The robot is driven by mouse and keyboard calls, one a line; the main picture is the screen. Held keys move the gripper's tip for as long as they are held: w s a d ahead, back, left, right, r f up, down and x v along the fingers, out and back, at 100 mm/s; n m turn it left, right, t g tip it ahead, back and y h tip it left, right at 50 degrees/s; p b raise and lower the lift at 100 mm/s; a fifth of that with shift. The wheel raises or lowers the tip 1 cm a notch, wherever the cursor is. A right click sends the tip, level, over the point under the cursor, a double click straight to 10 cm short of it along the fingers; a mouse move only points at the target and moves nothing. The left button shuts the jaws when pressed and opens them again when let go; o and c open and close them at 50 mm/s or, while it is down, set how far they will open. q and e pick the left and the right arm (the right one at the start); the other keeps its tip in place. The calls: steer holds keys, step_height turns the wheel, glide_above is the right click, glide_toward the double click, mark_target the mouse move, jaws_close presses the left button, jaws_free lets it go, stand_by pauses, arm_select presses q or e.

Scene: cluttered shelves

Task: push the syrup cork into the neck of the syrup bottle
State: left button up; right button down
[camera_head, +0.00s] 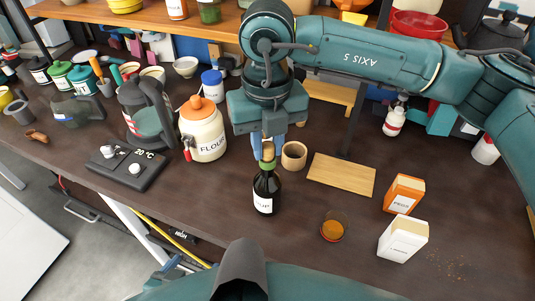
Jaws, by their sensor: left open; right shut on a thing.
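The syrup bottle (265,187) stands upright on the dark bench, dark glass with a white label and a green band at its neck. The tan syrup cork (267,152) is upright at the top of the neck. I cannot tell how deep it sits or whether a small gap is left. My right gripper (268,147) points down from above with its blue fingers shut on the cork. My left gripper (172,266) is low at the bottom left, below the bench edge, small and partly hidden, away from the bottle.
A flour jar (205,138) stands left of the bottle, with a black scale (127,167) further left. A cork-coloured cup (293,156) is close behind right. A wooden board (341,175), amber dish (332,231) and two cartons (403,193) (402,240) lie right. Bench in front is clear.

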arm_select(q)
steer(key=shift+d+f, duration=0.15)
steer(key=shift+f, duration=0.45)
arm_select(e)
steer(key=shift+f, duration=0.25)
steer(key=c, duration=1.2)
jaws_free()
arm_select(q)
steer(key=shift+w+d+r+h+b, duration=0.1)
steer(key=shift+d+r+h+b, duration=0.2)
steer(key=shift+r, duration=0.3)
steer(key=shift+w+d+r+h+b, duration=0.1)
steer(key=shift+d+r+h+b, duration=0.1)
steer(key=shift+d+r+b, duration=0.3)
arm_select(e)
step_height(320, 180, up, 13)
steer(key=shift+r, duration=0.2)
